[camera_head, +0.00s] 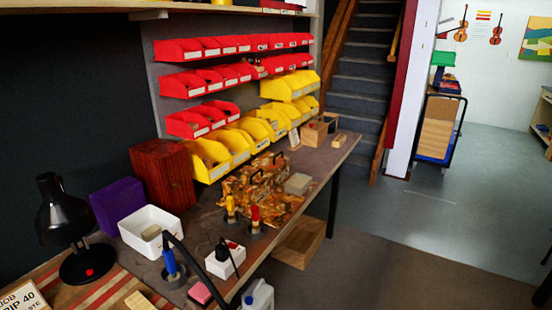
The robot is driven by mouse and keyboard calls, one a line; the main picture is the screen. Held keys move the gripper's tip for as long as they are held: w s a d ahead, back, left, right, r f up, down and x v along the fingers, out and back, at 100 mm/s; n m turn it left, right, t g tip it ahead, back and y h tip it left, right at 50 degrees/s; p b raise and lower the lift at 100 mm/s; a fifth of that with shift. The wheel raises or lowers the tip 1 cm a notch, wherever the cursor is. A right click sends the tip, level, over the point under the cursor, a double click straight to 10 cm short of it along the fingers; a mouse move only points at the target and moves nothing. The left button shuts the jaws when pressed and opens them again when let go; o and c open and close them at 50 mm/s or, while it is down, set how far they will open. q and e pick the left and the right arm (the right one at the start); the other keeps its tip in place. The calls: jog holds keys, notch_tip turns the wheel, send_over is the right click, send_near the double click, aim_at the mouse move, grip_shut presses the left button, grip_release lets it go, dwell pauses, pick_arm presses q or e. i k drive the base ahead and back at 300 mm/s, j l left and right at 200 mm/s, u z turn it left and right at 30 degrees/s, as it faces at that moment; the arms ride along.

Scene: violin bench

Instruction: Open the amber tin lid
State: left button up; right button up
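A mottled amber-and-brown boxy thing (250,180) with dark handle-like bars stands on the workbench (330,160), below the yellow bins. It is the most amber thing in view, but I cannot tell for sure that it is the amber tin, nor make out a lid or its state. A small pale grey-beige block (298,184) sits at its right side. A yellow-handled tool (230,207) and a red-handled tool (255,219) stand in front of it. Neither of my grippers is in view.
Red bins (190,85) and yellow bins (228,146) line the wall behind. A white tray (150,232), a purple box (116,202), a black lamp (62,215) and a blue-handled iron (170,262) crowd the near end. The floor right of the bench is mostly clear.

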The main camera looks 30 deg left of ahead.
aim_at(248, 178)
jog(key=i+l+u, duration=0.1)
jog(key=i+u, duration=0.3)
jog(key=i, duration=0.15)
jog(key=i+l+u, duration=0.55)
jog(key=u, duration=0.25)
jog(key=i+l+u, duration=0.2)
jog(key=u, duration=0.2)
jog(key=i+l+u, duration=0.25)
jog(key=u, duration=0.15)
jog(key=i+l+u, duration=0.1)
jog(key=l+u, duration=0.3)
jog(key=i+l+u, duration=0.1)
jog(key=l+u, duration=0.3)
jog(key=j, duration=0.1)
